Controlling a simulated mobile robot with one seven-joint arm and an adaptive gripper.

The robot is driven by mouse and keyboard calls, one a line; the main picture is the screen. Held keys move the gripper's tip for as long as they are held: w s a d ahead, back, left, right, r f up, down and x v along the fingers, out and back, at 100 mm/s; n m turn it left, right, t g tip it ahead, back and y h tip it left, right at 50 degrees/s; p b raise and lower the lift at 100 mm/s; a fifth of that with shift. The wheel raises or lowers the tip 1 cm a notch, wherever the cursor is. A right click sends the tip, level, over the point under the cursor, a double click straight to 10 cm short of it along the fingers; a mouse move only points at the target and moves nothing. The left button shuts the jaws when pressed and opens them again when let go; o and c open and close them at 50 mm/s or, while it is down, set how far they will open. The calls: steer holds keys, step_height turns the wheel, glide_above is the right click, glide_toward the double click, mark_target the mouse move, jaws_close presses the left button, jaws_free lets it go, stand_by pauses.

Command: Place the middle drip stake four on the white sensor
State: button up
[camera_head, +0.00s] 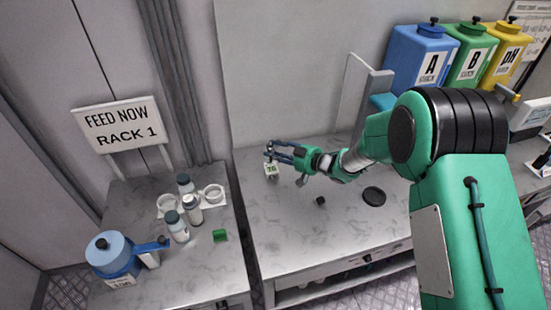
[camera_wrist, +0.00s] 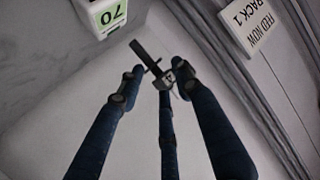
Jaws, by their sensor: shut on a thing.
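My gripper (camera_head: 271,152) is above the right-hand counter in the head view. In the wrist view its blue fingers (camera_wrist: 160,85) are shut on a small dark drip stake (camera_wrist: 146,56) with a grey tag that seems to read 4. The stake is tilted, its dark stem pointing to the upper left. A white sensor (camera_head: 270,171) with a green display reading 70 shows just below the fingertips in the head view. It also shows at the top of the wrist view (camera_wrist: 103,15), apart from the stake. The stake is too small to make out in the head view.
A black disc (camera_head: 374,195) and a small black piece (camera_head: 320,200) lie on the right counter (camera_head: 300,240). The left counter holds several bottles (camera_head: 178,228), a blue jug (camera_head: 110,252) and a green block (camera_head: 220,235). Tanks (camera_head: 422,55) stand at the back right.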

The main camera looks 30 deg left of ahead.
steer(key=shift+f+b, duration=0.55)
steer(key=shift+f, duration=1.2)
steer(key=shift+f, duration=0.1)
steer(key=o, duration=0.8)
steer(key=p+v, duration=0.2)
steer(key=v, duration=1)
